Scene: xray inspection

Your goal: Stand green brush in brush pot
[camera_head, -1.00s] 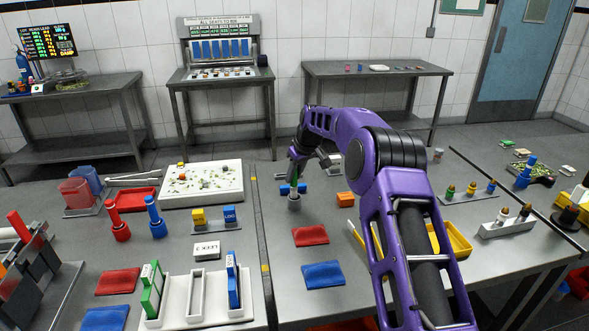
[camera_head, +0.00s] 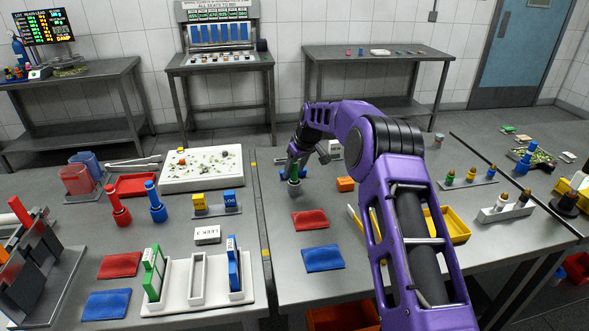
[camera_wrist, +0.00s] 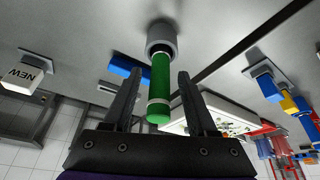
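The green brush (camera_wrist: 159,85) stands with its lower end in the round grey brush pot (camera_wrist: 161,38) in the wrist view. In the head view, the green brush (camera_head: 294,174) shows above the grey pot (camera_head: 294,187), and it looks about upright. My gripper (camera_wrist: 156,74) is open, with one finger on each side of the green handle and a visible gap on both sides. In the head view, my gripper (camera_head: 294,163) is above the pot and partly hides the top of the brush.
A blue block (camera_wrist: 126,72) lies close beside the pot. An orange block (camera_head: 345,184) is to the right. Red cloth (camera_head: 310,220) and blue cloth (camera_head: 323,257) lie nearer on the bench. A white speckled tray (camera_head: 202,182) stands to the left, across a gap between benches.

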